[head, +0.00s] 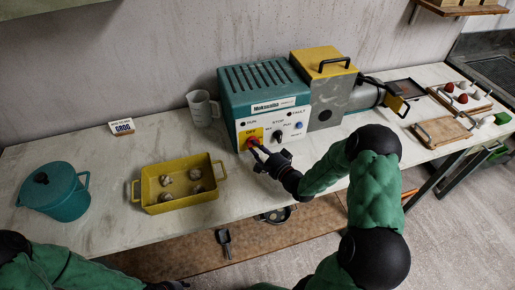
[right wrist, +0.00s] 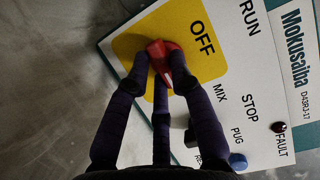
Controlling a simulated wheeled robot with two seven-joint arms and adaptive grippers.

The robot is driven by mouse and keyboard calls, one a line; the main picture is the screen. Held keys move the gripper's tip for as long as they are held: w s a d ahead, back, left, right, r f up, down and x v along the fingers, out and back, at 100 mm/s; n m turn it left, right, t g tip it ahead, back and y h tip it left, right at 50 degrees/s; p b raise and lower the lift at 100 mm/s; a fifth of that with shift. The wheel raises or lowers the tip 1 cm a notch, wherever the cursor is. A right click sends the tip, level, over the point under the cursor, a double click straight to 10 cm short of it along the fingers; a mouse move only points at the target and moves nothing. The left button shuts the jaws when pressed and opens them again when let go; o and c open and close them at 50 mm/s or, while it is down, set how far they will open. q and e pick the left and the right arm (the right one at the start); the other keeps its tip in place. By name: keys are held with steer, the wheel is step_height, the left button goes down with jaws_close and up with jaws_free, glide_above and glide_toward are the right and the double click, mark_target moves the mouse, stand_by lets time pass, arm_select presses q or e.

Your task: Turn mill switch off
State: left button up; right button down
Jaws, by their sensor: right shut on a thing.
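The mill (head: 265,95) is a teal and yellow machine with a white front panel, standing against the wall. Its red switch (right wrist: 158,52) sits on a yellow patch marked OFF; in the head view the red switch (head: 252,142) is partly covered by my fingers. My right gripper (right wrist: 162,68) is shut on the red switch, with fingers on both sides of it. In the head view my right gripper (head: 259,153) reaches the panel from the lower right. Of my left arm, only the forearm and a dark part at the bottom edge show; its fingers cannot be made out.
A black knob (head: 277,135) and a blue knob (head: 298,125) are right of the switch. A yellow tray (head: 150,207) with several lumps, a teal lidded pot (head: 54,192) and a grey jug (head: 202,107) stand on the white table (head: 105,222). Wooden boards (head: 440,131) lie at the right.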

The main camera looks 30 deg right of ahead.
steer(key=shift+n, duration=0.3)
steer(key=n+p, duration=0.1)
steer(key=n+g+p, duration=0.1)
steer(key=n, duration=0.1)
steer(key=shift+r+g+h, duration=0.3)
steer(key=n+g+h+p, duration=0.1)
steer(key=n, duration=0.2)
steer(key=shift+a+r+n+g+h, duration=0.1)
steer(key=shift+n+g+h, duration=0.35)
steer(key=shift+n, duration=0.45)
steer(key=n+h+b, duration=0.1)
steer(key=n, duration=0.1)
steer(key=shift+r+n+g+h, duration=0.1)
steer(key=shift+n+g+h, duration=0.15)
steer(key=shift+n+h, duration=0.1)
steer(key=shift+a+r+n+g+h, duration=0.15)
steer(key=shift+n+g+h, duration=0.25)
steer(key=shift+n+h, duration=0.6)
steer(key=shift+n, duration=0.25)
steer(key=c, duration=1.1)
jaws_free()
